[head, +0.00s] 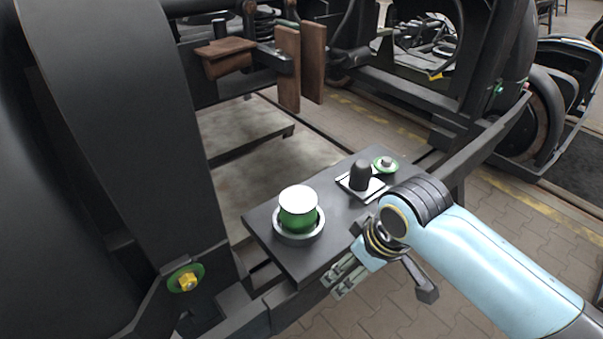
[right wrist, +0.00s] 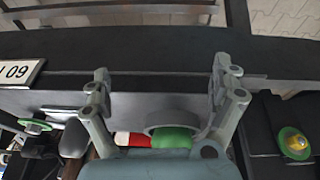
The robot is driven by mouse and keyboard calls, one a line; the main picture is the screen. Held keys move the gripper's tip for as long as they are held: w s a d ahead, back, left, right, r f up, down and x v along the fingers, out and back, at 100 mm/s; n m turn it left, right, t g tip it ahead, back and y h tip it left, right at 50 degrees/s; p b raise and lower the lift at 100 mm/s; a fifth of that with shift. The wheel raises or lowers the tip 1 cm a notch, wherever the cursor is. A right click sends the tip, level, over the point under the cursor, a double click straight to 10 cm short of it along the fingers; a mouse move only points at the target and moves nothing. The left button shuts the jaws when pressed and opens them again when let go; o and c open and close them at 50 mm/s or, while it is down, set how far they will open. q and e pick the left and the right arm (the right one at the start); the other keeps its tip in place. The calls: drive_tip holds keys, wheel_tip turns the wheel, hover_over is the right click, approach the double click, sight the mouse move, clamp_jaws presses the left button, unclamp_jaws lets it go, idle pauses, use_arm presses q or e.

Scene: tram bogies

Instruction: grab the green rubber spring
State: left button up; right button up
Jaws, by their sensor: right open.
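The green rubber spring (head: 298,218) stands upright on a dark plate (head: 268,228), with a white top and a grey ring around its foot. In the right wrist view the green spring (right wrist: 175,138) shows at the lower middle, partly hidden by my gripper's body. My right gripper (head: 337,280) is open and empty beside the plate's front right edge, apart from the spring. Its two spread fingers also show in the right wrist view (right wrist: 161,80). My left gripper is not in view.
A black knob on a pale square base (head: 360,180) and a small green disc (head: 385,165) stand farther back on the plate. A large dark bogie frame (head: 120,120) rises at left, with a yellow bolt on a green washer (head: 187,280). Paved floor (head: 375,310) lies at front.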

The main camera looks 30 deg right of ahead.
sight(299, 199)
drive_tip(key=w+a+r+n+y+p, duration=0.1)
drive_tip(key=w+r+p, duration=0.1)
drive_tip(key=w+r, duration=0.45)
drive_tip(key=w+a+r+n+y+p, duration=0.1)
drive_tip(key=w+a+r+p, duration=0.15)
drive_tip(key=r, duration=0.65)
drive_tip(key=shift+n+t, duration=0.3)
drive_tip(key=x, duration=0.3)
drive_tip(key=w+b+x, duration=0.1)
drive_tip(key=x, duration=0.1)
drive_tip(key=shift+d, duration=0.35)
drive_tip(key=shift+w+f, duration=0.3)
drive_tip(key=shift+f, duration=0.2)
drive_tip(key=x, duration=0.4)
drive_tip(key=shift+w+d+f, duration=0.1)
drive_tip(key=shift+w+f, duration=0.05)
drive_tip(key=shift+f, duration=0.15)
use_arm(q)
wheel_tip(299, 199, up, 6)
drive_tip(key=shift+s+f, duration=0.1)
use_arm(e)
drive_tip(key=c, duration=1.6)
